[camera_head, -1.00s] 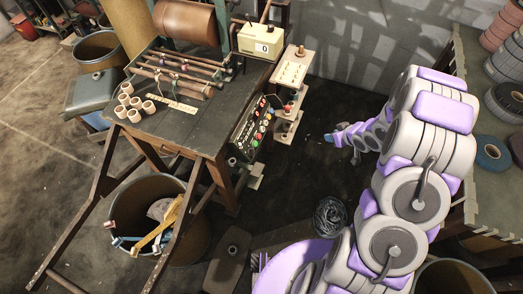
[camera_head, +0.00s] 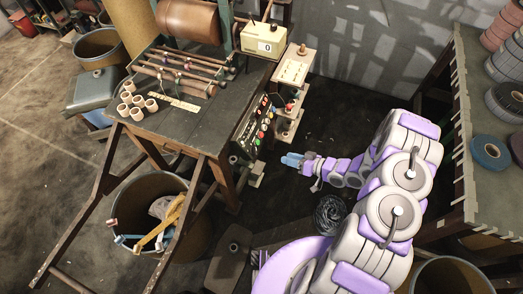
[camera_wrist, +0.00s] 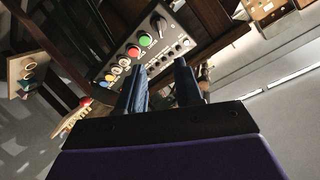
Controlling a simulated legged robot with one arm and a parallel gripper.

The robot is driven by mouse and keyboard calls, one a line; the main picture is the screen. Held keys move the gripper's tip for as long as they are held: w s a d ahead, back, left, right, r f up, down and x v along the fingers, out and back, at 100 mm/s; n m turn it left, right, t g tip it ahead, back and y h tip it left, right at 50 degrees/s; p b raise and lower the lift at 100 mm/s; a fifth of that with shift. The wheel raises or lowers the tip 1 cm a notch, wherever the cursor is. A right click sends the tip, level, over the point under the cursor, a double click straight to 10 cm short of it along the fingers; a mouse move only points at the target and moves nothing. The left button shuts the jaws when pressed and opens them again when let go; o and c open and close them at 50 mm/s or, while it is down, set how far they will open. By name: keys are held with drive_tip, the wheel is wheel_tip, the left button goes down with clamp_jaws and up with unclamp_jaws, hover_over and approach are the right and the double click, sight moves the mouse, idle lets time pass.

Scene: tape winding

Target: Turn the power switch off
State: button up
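The control panel (camera_head: 252,131) is on the right side of the workbench, with coloured buttons down its face. In the wrist view the panel (camera_wrist: 160,49) shows above my fingers. It carries a large black rotary switch (camera_wrist: 159,24) at its upper end, then a green button (camera_wrist: 144,40), a red button (camera_wrist: 133,51), and yellow and white ones. A row of small dark knobs runs beside them. I cannot read which is the power switch. My gripper (camera_head: 292,160) is right of and below the panel, apart from it. In the wrist view its blue fingers (camera_wrist: 161,88) are parted and empty.
The workbench (camera_head: 190,128) holds several cardboard rings and a cream counter box (camera_head: 263,40) reading 0. A small shelf stand (camera_head: 294,72) stands right of the panel. A black coil (camera_head: 330,214) lies on the floor below my arm. A tape rack (camera_head: 468,100) stands at right.

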drive_tip(key=b, duration=0.1)
approach(256, 150)
drive_tip(key=b+x, duration=0.2)
drive_tip(key=x, duration=0.6)
drive_tip(key=shift+a, duration=0.1)
drive_tip(key=shift+w+d, duration=0.2)
drive_tip(key=shift+d, duration=0.2)
drive_tip(key=shift+a, duration=0.4)
drive_tip(key=c, duration=0.5)
drive_tip(key=shift+c, duration=0.5)
clamp_jaws()
drive_tip(key=shift+d, duration=0.1)
